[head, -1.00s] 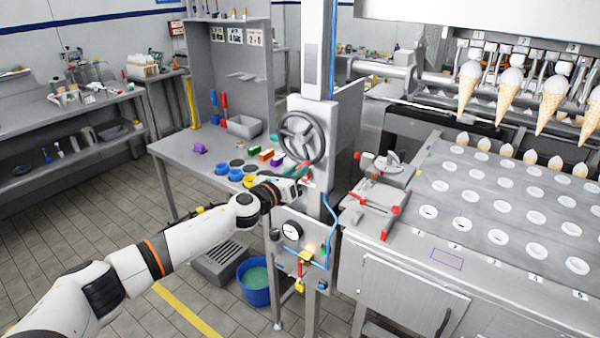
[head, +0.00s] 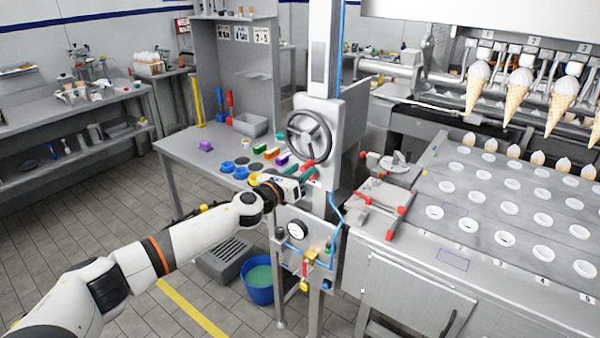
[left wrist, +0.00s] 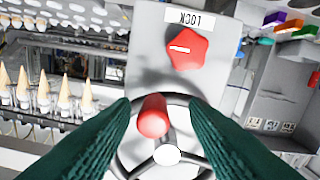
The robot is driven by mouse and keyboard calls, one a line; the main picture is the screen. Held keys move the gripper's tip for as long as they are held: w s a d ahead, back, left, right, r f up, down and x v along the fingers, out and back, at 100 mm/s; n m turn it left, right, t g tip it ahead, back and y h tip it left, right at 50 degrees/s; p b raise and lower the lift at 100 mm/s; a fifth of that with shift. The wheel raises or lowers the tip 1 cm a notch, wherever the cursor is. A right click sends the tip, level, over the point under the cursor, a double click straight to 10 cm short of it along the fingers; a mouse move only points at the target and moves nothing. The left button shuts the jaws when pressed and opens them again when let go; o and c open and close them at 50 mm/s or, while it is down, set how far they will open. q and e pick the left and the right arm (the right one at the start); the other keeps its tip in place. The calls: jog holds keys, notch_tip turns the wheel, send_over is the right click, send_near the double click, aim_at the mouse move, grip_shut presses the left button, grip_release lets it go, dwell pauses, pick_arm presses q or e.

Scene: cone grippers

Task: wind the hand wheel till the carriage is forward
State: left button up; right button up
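The hand wheel (head: 309,136) is dark-rimmed with several spokes, on the front of a grey column box. Its red handle (left wrist: 153,117) shows in the left wrist view, with a spoke hub below it. My left gripper (head: 304,171) is at the wheel's lower edge. Its green fingers stand apart on either side of the red handle, with gaps visible, so it is open. A red star-shaped knob (left wrist: 187,48) sits under a label reading LOCK, upside down in that view. Cones hang in a row of holders (head: 520,85) at the right, probably the carriage. My right gripper is not in view.
A steel plate with rows of white rings (head: 480,230) lies right of the column. A bench (head: 180,150) with coloured blocks stands at left. A gauge (head: 296,231) and a blue bucket (head: 258,290) are below. Hoses run down the column.

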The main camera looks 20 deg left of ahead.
pick_arm(q)
jog(key=shift+s+r, duration=0.1)
jog(key=shift+s, duration=0.3)
jog(key=b+v, duration=0.1)
jog(key=v, duration=1)
jog(key=shift+a+b, duration=0.15)
jog(key=shift+b, duration=0.25)
